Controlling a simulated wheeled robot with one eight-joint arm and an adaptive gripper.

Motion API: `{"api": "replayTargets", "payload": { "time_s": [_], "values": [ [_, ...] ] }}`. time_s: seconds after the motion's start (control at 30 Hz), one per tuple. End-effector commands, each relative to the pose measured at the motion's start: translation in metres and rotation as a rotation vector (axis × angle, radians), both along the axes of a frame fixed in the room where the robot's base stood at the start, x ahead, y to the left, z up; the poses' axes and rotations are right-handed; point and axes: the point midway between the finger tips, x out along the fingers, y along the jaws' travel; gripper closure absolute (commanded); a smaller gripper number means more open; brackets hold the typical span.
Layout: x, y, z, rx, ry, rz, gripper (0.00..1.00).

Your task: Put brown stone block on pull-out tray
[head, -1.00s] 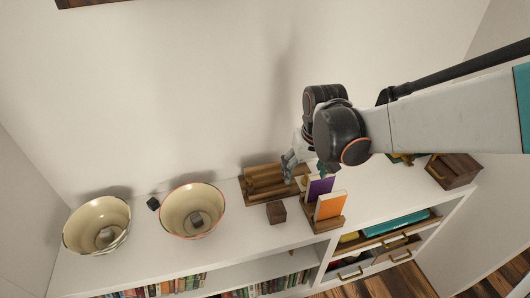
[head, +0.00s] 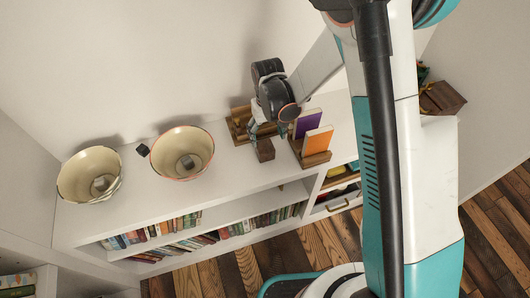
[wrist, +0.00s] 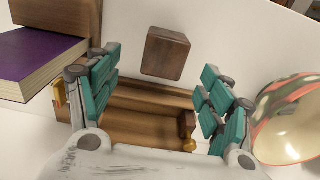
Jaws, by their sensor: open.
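The brown block (head: 265,150) is a dark cube on the white shelf top, just in front of my gripper in the head view. In the wrist view the block (wrist: 166,52) lies beyond the fingertips, apart from them. My gripper (wrist: 158,92) is open and empty, its teal-padded fingers spread over a low wooden piece (wrist: 145,132) with brass knobs. In the head view my gripper (head: 268,128) hangs beside that wooden piece (head: 239,116). A wooden tray front (head: 333,181) shows in the cabinet below, right; my arm and body hide much of it. I cannot tell which is the pull-out tray.
Two bowls (head: 90,176) (head: 182,153) with blocks inside and a small dark cube (head: 143,149) stand left. A purple book (head: 308,122) and an orange book (head: 318,141) stand in a wooden holder close right. A wooden box (head: 441,98) is farther right. Books fill lower shelves.

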Motion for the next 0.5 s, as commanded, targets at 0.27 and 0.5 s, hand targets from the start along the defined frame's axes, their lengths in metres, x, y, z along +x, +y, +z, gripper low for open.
{"api": "replayTargets", "payload": {
  "time_s": [0.27, 0.5],
  "values": [
    [0.0, 0.0, -0.023, 0.0, 0.0, 0.0, 0.27],
    [-0.001, 0.006, -0.048, 0.0, 0.0, 0.001, 0.27]
  ]
}}
